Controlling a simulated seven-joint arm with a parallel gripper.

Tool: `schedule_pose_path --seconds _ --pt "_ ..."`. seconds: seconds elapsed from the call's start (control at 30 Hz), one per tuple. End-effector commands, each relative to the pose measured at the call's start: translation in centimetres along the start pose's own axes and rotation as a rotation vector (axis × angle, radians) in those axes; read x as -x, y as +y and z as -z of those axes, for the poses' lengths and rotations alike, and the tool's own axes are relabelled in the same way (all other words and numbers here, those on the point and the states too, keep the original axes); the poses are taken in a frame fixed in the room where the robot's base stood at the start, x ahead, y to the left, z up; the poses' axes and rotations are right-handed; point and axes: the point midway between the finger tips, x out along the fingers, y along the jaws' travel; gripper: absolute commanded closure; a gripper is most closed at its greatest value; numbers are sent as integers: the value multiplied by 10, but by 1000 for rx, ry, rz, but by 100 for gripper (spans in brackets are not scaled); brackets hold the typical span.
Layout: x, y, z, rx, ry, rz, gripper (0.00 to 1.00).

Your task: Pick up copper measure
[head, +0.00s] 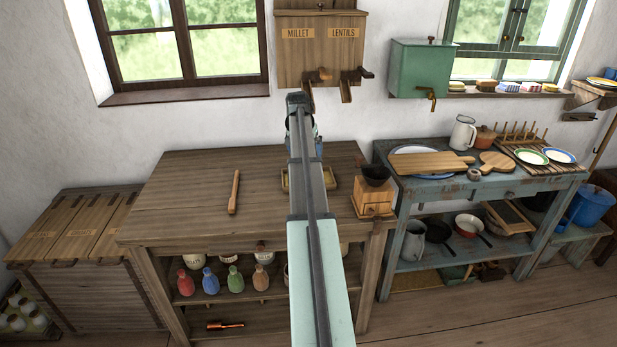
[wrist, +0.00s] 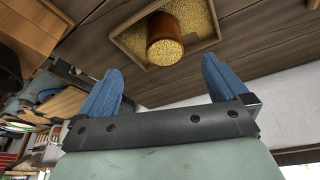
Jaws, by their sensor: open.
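The copper measure (wrist: 162,26) is a small copper-brown cylinder, filled with golden grain, in the wrist view. It stands in a shallow wooden tray (wrist: 118,40) with loose golden grain around it. My gripper (wrist: 161,65) is open with two blue fingers. The measure lies beyond the fingertips, roughly in line with the gap between them, and nothing is held. In the head view my arm hides the measure, and only the ends of the tray (head: 330,178) show on the wooden table (head: 190,195).
A wooden grinder with a dark bowl (head: 374,196) stands right of the tray. A wooden stick (head: 234,192) lies to the left. The millet and lentils dispenser (head: 318,55) hangs on the wall above. The table's left part is mostly clear.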

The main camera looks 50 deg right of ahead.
Motion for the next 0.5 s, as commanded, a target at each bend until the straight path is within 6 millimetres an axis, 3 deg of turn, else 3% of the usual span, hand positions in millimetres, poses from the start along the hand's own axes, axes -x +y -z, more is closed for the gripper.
schedule_pose_path --seconds 0.23,0.5 --pt "-7 -3 16 -26 75 14 0" --pt "-51 -4 19 -28 72 13 0"
